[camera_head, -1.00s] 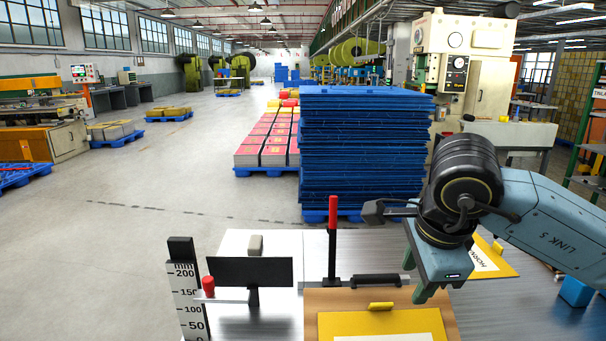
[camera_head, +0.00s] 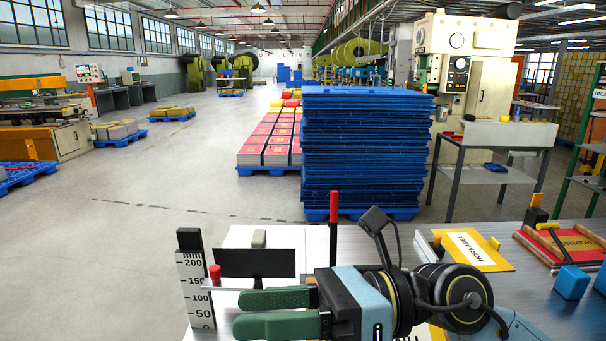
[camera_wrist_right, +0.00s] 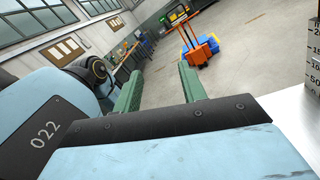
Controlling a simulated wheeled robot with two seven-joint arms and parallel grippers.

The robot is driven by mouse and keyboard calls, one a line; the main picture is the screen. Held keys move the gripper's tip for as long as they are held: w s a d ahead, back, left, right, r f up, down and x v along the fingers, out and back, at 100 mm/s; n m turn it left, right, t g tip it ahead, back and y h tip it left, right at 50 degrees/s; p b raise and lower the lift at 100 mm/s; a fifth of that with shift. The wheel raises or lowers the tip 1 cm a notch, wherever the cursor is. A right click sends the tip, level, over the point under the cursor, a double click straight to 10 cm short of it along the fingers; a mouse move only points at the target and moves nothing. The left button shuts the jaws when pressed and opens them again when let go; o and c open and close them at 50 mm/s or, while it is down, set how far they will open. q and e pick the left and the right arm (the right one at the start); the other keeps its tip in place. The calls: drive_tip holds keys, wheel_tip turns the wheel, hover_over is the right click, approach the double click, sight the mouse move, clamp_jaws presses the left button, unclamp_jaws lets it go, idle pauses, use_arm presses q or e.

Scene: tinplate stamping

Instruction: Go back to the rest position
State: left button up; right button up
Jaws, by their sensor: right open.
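My right gripper (camera_head: 280,312) is in the lower middle of the head view, its green fingers pointing left above the front of the table. The fingers are apart with nothing between them. The right wrist view also shows the two green fingers (camera_wrist_right: 160,90) apart, with only the floor of the hall behind them. My right forearm comes in from the lower right. My left gripper is in neither view.
A yellow sheet (camera_head: 470,250) and a blue block (camera_head: 571,283) lie to the right.

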drive_tip(key=w+d+r+m+t, duration=0.2)
drive_tip(key=w+d+m+t, duration=0.2)
drive_tip(key=m+t, duration=0.7)
drive_tip(key=w+d+r+m+t, duration=0.2)
drive_tip(key=w+d+m+t, duration=0.25)
drive_tip(key=m+t, duration=0.55)
drive_tip(key=w+d+f+m+g+h, duration=0.1)
drive_tip(key=d+f+m+h, duration=0.5)
drive_tip(key=f+m+h, duration=0.4)
drive_tip(key=w+d+f+m+h, duration=0.2)
drive_tip(key=d+f+m+h, duration=0.55)
drive_tip(key=m, duration=0.45)
drive_tip(key=s+d+f+m+g+h, duration=0.1)
drive_tip(key=s+d+f+m+g, duration=0.1)
drive_tip(key=s+f+g, duration=0.4)
drive_tip(key=s+d+f+m+g, duration=0.1)
drive_tip(key=s+f+m+g, duration=0.15)
drive_tip(key=f, duration=0.65)
drive_tip(key=s+f+m+g, duration=0.2)
drive_tip(key=s+f+g, duration=0.45)
drive_tip(key=s, duration=0.75)
wheel_tip(320, 180, down, 24)
drive_tip(key=s+f, duration=0.1)
drive_tip(key=s+d+f+g, duration=0.1)
drive_tip(key=s+d+f, duration=0.3)
drive_tip(key=s+f, duration=1.1)
drive_tip(key=shift+s+f+n+g, duration=0.15)
drive_tip(key=shift+s+n+g, duration=0.3)
drive_tip(key=shift+s, duration=0.4)
